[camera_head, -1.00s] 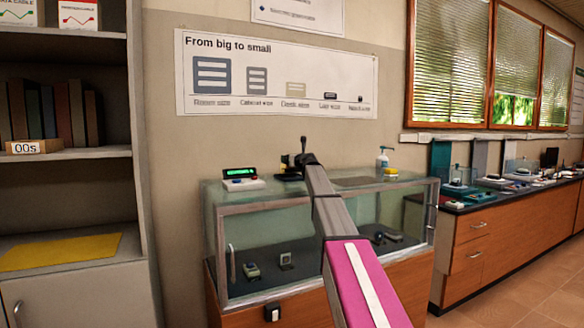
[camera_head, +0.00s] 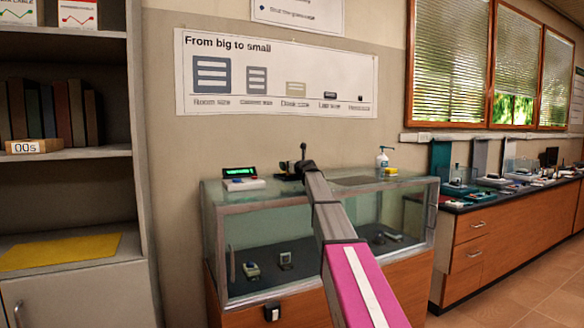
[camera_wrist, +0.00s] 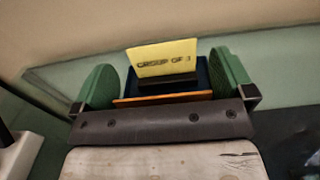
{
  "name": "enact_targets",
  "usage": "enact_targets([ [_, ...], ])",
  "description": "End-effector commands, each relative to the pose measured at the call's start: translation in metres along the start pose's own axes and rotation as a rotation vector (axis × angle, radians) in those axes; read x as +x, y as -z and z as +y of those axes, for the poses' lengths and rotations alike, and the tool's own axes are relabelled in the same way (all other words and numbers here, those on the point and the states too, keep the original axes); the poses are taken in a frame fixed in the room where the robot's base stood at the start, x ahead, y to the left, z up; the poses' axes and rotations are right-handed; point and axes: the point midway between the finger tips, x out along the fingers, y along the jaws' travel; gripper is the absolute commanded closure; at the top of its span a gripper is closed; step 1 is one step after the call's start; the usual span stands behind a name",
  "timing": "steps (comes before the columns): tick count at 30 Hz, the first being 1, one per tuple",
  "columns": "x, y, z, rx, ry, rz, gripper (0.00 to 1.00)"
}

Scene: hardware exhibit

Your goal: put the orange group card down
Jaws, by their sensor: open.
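My gripper (camera_wrist: 166,84) is open, with one green finger on each side in the wrist view. Between the fingers is a thin orange strip (camera_wrist: 162,99), which looks like the edge of the orange group card. I cannot tell whether the fingers touch any of these. In the head view my gripper (camera_head: 296,169) is over the back of the glass case's top (camera_head: 268,190), largely hidden by my arm; no orange card shows there.
A device with a green display (camera_head: 240,178) sits on the case to the left. A soap bottle (camera_head: 382,158) and a yellow sponge (camera_head: 391,171) are to the right. A wall poster (camera_head: 275,75) hangs behind. A shelf unit (camera_head: 70,153) stands at the left.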

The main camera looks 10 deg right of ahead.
Motion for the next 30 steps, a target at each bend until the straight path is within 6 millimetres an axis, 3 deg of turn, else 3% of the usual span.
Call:
enact_targets([
  [8, -0.03, -0.001, 0.001, 0.0, 0.001, -0.001, 0.0],
  [21, -0.112, 0.0, 0.001, 0.0, 0.0, 0.0, 0.0],
  [30, -0.12, -0.001, 0.0, 0.0, -0.001, 0.0, 0.0],
])
